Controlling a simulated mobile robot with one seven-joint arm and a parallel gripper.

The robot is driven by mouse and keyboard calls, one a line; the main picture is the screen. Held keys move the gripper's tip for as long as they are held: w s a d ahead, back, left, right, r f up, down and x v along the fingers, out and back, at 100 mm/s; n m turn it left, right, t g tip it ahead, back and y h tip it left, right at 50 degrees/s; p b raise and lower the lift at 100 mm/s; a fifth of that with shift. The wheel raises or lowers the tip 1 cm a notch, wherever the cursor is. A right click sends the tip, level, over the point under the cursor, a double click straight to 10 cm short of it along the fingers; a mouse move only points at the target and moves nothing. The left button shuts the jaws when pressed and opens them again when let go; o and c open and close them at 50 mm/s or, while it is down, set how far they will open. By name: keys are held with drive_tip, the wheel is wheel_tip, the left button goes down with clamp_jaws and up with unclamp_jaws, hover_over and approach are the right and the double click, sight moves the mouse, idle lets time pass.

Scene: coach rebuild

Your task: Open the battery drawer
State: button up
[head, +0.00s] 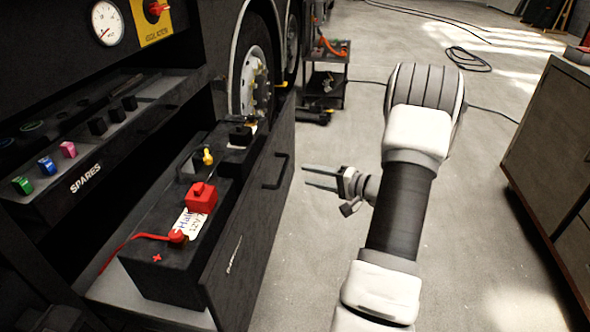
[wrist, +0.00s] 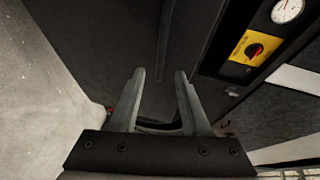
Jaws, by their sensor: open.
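The battery drawer's dark front panel (head: 237,246) stands out from the vehicle's side in the head view. A black battery (head: 158,285) with a red terminal cover (head: 201,197) and a label shows behind it. The drawer's dark bar handle (head: 283,170) is on the outer face. My gripper (head: 304,178) is open and empty, to the right of the handle, with its fingers pointing toward it and apart from it. In the wrist view my gripper (wrist: 159,72) shows two spread fingers before a dark panel. A dark curved shape between the finger bases is unclear.
A spares tray (head: 125,150) with coloured fuses sits left of the drawer. A wheel (head: 255,75) and small cart (head: 327,75) stand beyond. A wooden cabinet (head: 555,140) is at right. Clear floor (head: 480,220) lies between, with a cable (head: 468,60) farther back.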

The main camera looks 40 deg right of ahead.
drive_tip(key=p+v, duration=0.1)
drive_tip(key=v, duration=0.7)
drive_tip(key=shift+s+d, duration=0.15)
drive_tip(key=shift+s, duration=0.2)
drive_tip(key=shift+r, duration=0.1)
